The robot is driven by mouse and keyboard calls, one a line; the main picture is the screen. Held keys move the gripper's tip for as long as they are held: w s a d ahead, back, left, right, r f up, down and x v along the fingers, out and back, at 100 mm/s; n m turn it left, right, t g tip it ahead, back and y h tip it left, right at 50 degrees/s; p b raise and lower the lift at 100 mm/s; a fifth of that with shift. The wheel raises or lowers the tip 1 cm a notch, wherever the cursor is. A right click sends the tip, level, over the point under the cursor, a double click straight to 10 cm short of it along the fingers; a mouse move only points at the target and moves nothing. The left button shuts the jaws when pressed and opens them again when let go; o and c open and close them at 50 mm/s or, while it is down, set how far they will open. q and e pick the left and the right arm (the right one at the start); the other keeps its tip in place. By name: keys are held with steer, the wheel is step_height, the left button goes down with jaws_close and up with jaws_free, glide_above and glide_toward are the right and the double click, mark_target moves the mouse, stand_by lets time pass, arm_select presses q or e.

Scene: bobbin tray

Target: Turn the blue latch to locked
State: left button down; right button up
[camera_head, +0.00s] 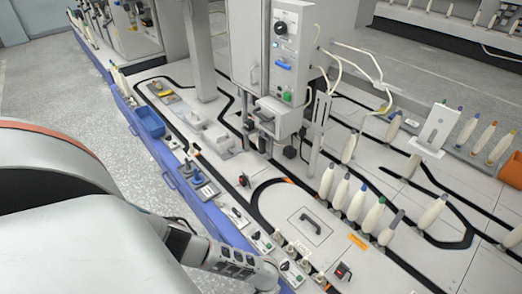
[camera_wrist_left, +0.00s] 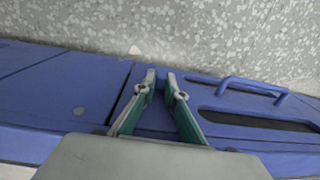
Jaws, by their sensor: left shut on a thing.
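In the left wrist view my left gripper (camera_wrist_left: 161,78) has its two green-sided fingers close together against the blue front panel (camera_wrist_left: 55,95). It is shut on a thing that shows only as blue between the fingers. It seems to be the blue latch, but blue on blue makes its outline and turn angle unclear. In the head view my left arm comes in from the left and ends low at the machine's front edge; the fingers are hidden there. My right gripper is not in view.
A blue handle (camera_wrist_left: 252,86) and a dark slot (camera_wrist_left: 255,120) lie right of the fingers. Speckled floor (camera_wrist_left: 230,35) is clear beyond the panel. In the head view, several bobbins (camera_head: 357,203) stand on the machine top, and a control box (camera_head: 287,45) rises behind.

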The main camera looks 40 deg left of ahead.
arm_select(q)
steer(key=shift+w+d+r+y+p, duration=0.3)
steer(key=shift+w+y+p, duration=0.05)
steer(key=shift+y+p, duration=0.55)
steer(key=shift+s+f+y, duration=0.1)
steer(key=shift+s+y, duration=0.1)
steer(key=shift+y, duration=0.1)
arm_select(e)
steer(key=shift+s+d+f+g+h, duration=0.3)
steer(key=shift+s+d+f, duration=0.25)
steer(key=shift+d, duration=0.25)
arm_select(q)
steer(key=shift+s, duration=0.2)
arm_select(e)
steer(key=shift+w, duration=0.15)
arm_select(q)
steer(key=c, duration=2.1)
jaws_free()
steer(key=shift+s+f, duration=0.1)
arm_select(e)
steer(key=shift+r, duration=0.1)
